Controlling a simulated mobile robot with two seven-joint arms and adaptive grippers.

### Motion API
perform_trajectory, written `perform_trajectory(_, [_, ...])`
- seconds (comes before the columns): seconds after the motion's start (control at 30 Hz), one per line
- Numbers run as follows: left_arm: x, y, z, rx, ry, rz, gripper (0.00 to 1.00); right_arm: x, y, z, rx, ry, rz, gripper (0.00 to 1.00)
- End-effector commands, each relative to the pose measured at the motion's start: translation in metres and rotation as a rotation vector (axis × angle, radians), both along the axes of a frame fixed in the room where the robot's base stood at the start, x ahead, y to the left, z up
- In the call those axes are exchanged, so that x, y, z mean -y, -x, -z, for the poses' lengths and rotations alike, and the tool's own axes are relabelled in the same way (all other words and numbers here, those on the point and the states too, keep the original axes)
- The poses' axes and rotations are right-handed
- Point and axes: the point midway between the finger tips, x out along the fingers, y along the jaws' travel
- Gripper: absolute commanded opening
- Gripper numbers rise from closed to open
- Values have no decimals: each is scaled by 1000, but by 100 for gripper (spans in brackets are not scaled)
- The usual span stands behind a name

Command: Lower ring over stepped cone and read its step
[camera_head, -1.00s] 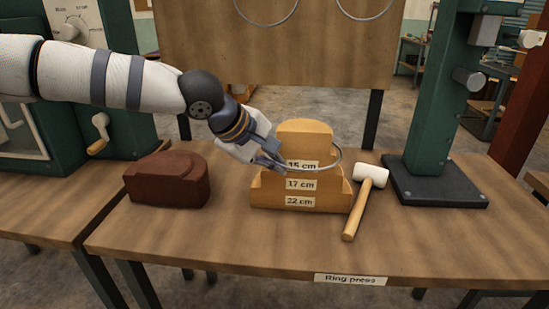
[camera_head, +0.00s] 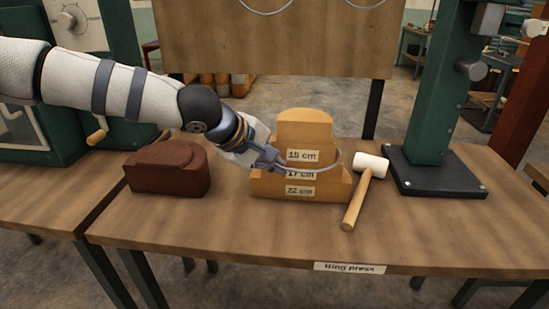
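The wooden stepped cone (camera_head: 305,128) stands upright on the table, with step labels reading 15 cm, 17 cm and 22 cm. My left gripper (camera_head: 277,168) is shut on the thin metal ring (camera_head: 338,163) at its left side. The ring's visible front part passes in front of the cone, below the 15 cm label (camera_head: 303,156) and across the top of the 17 cm label (camera_head: 300,174). Its far side is hidden behind the cone. I cannot tell whether it rests on a step. My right gripper is not in view.
A white-headed mallet (camera_head: 371,166) lies just right of the cone. A dark brown block (camera_head: 168,170) sits to the left. A green press column (camera_head: 436,90) stands at the right on a dark base. The table's front edge, labelled Ring press (camera_head: 350,267), is clear.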

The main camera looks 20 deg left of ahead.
Motion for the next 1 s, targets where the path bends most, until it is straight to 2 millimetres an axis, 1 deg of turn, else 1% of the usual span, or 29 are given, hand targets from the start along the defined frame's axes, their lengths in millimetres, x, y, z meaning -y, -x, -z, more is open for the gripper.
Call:
perform_trajectory(0.37, [0,0,1,5,1,1,0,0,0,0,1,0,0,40])
perform_trajectory(0.87, [0,0,22,31,13,1,0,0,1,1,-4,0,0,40])
perform_trajectory(0.9, [0,0,22,33,13,2,10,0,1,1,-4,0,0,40])
perform_trajectory(0.97, [0,0,21,33,13,2,23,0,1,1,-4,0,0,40])
perform_trajectory(1.0, [0,0,21,34,13,1,25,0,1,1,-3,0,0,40])
